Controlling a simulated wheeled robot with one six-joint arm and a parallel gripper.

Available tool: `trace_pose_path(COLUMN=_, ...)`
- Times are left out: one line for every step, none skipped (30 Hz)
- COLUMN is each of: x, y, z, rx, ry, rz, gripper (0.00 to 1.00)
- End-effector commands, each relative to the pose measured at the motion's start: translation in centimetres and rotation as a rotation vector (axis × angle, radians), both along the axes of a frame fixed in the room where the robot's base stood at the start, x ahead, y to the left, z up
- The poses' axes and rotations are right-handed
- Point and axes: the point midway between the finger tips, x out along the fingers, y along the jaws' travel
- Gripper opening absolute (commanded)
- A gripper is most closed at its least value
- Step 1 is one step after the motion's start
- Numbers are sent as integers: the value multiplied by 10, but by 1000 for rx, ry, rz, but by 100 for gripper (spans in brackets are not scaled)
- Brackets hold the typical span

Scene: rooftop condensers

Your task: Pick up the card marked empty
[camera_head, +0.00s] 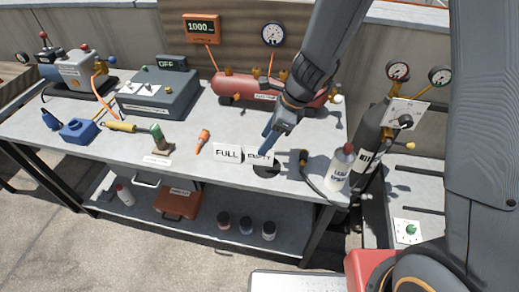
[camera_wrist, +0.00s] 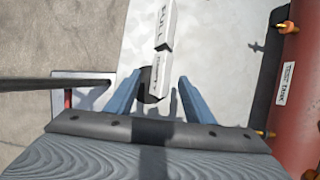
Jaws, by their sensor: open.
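The card marked EMPTY (camera_head: 259,157) is a small white tent-like card standing near the bench's front edge, to the right of the card marked FULL (camera_head: 228,154). In the wrist view the EMPTY card (camera_wrist: 158,72) lies between my fingers in the picture, with the FULL card (camera_wrist: 155,20) beyond it. My gripper (camera_head: 268,131) points down just above the EMPTY card, its blue fingers apart with nothing held. The open fingers also show in the wrist view (camera_wrist: 158,82). Part of the EMPTY lettering is hard to read.
A dark round disc (camera_head: 266,171) lies by the EMPTY card. A black hose (camera_head: 308,172) and a white bottle (camera_head: 341,164) stand to the right. A red tank (camera_head: 247,88) is behind, and an orange-handled tool (camera_head: 203,140) is left of the cards.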

Motion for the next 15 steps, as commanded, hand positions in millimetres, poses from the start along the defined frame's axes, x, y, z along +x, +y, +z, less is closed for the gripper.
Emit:
trace_pose_path(x=1, y=0, z=-6, rx=-2, ry=1, rz=-1, gripper=48)
trace_pose_path(x=1, y=1, z=-9, rx=-2, ry=0, rz=-3, gripper=48)
trace_pose_path(x=2, y=1, z=-12, rx=-2, ry=1, rz=-4, gripper=48)
trace_pose_path(x=2, y=2, z=-14, rx=-2, ry=0, rz=-3, gripper=48)
trace_pose_path(x=2, y=2, z=-15, rx=-2, ry=0, rz=-4, gripper=48)
trace_pose_path(x=3, y=3, z=-18, rx=-2, ry=0, rz=-5, gripper=48)
trace_pose_path(x=3, y=5, z=-20, rx=-2, ry=1, rz=-4, gripper=48)
trace_pose_path(x=3, y=6, z=-24, rx=-3, ry=1, rz=-3, gripper=48)
trace_pose_path(x=4, y=8, z=-28, rx=-3, ry=2, rz=-4, gripper=48)
trace_pose_path(x=5, y=9, z=-31, rx=-3, ry=1, rz=-2, gripper=48)
trace_pose_path(x=6, y=11, z=-34, rx=-3, ry=1, rz=-3, gripper=48)
trace_pose_path(x=7, y=13, z=-39, rx=-3, ry=1, rz=-2, gripper=48)
trace_pose_path(x=7, y=15, z=-42, rx=-3, ry=1, rz=-2, gripper=48)
trace_pose_path(x=7, y=16, z=-46, rx=-3, ry=1, rz=-1, gripper=48)
trace_pose_path(x=7, y=18, z=-50, rx=-2, ry=1, rz=-1, gripper=48)
